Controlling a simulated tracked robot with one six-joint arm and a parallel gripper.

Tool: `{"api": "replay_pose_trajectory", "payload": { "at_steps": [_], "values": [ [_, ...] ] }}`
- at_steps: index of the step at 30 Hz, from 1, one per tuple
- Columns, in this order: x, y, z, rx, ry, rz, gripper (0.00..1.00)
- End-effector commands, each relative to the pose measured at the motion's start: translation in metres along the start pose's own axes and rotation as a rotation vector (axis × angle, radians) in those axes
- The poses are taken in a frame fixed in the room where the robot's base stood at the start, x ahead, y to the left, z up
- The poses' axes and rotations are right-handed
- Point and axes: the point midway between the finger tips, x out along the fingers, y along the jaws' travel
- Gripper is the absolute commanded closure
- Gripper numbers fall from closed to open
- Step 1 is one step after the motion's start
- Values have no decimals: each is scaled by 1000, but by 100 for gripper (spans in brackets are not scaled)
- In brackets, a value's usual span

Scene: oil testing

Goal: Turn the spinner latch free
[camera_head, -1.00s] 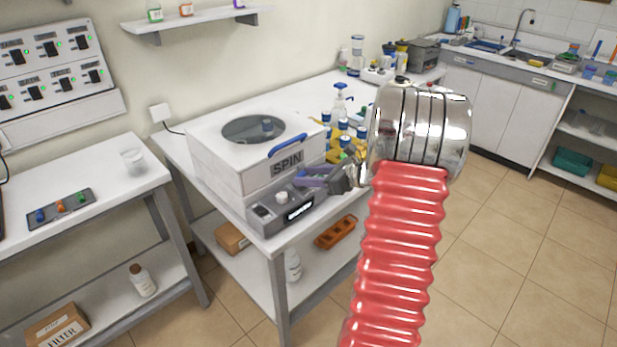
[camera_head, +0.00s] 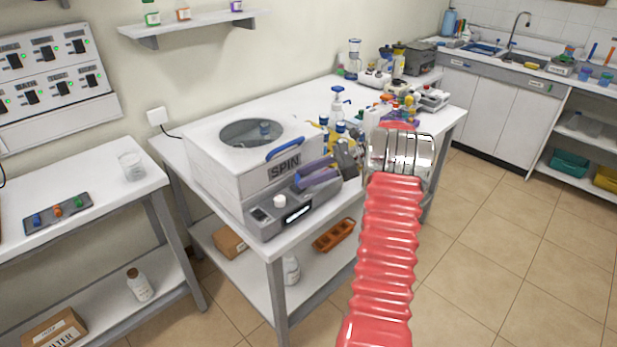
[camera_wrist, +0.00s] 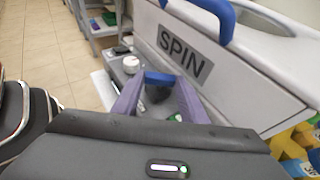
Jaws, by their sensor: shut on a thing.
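The spinner (camera_head: 225,168) is a white box marked SPIN with a round window in its lid and a blue lid handle (camera_head: 284,149). It also shows in the wrist view (camera_wrist: 235,85). My gripper (camera_head: 300,181) is at its front, just below the SPIN label, with purple fingers. In the wrist view my gripper (camera_wrist: 158,92) is shut on a small blue and dark piece, the latch (camera_wrist: 158,77), against the front face. The fingers hide the latch in the head view. The lid looks down.
A grey control panel with a white knob (camera_head: 279,201) and a lit display lies under the fingers. Bottles (camera_head: 338,105) and yellow items crowd the bench right of the spinner. A side table (camera_head: 110,195) stands at left. The tiled floor at right is clear.

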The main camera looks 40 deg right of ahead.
Motion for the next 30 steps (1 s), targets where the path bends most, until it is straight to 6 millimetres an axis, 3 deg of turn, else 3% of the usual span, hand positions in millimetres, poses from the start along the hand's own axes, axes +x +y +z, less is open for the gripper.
{"api": "replay_pose_trajectory", "payload": {
  "at_steps": [15,30],
  "values": [
    [1,-8,1,-88,-1,199,83],
    [1,-9,3,-114,-2,262,83]
  ]
}}
